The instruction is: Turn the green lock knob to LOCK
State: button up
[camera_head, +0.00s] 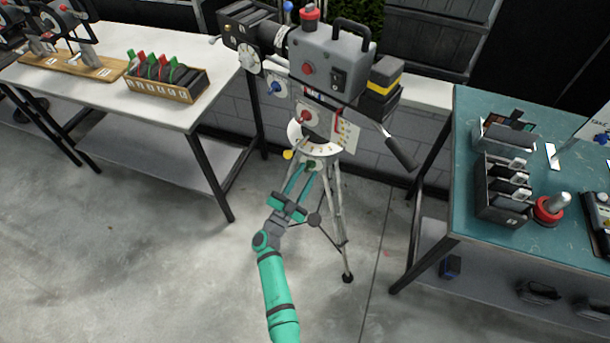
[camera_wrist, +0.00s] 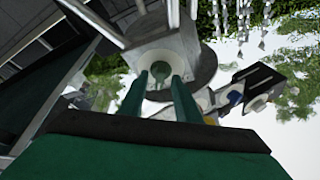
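The green lock knob (camera_wrist: 160,70) shows in the wrist view, small and round, on a pale round fitting under the tripod head. My gripper (camera_wrist: 160,84) has its two green fingers apart below it, and the knob appears between their tips. I cannot tell whether either finger touches it. In the head view my gripper (camera_head: 306,172) reaches up to the underside of the tripod head (camera_head: 318,147), where the knob is hard to make out. I cannot read any LOCK mark or which way the knob is turned.
A grey camera (camera_head: 325,62) sits on the tripod, with a pan handle (camera_head: 400,150) sticking out right. The tripod legs (camera_head: 340,215) stand close to my arm. A white table (camera_head: 95,95) is at left and a teal table (camera_head: 475,200) at right. The floor in front is clear.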

jog(key=v, duration=1.1)
dwell(0.3)
jog(key=s+d+r+n+g+y, duration=0.1)
jog(key=s+d+r+n+y, duration=0.1)
jog(key=s, duration=1)
jog(key=s+d+r+n+g+y, duration=0.1)
jog(key=s+d+r+n+y, duration=0.2)
jog(key=s, duration=1)
jog(key=s+d+r+n+g+y, duration=0.2)
jog(key=s+r+n+y, duration=0.3)
jog(key=s, duration=0.8)
jog(key=shift+d+r+n, duration=0.75)
jog(key=shift+n, duration=0.35)
jog(key=shift+s, duration=0.15)
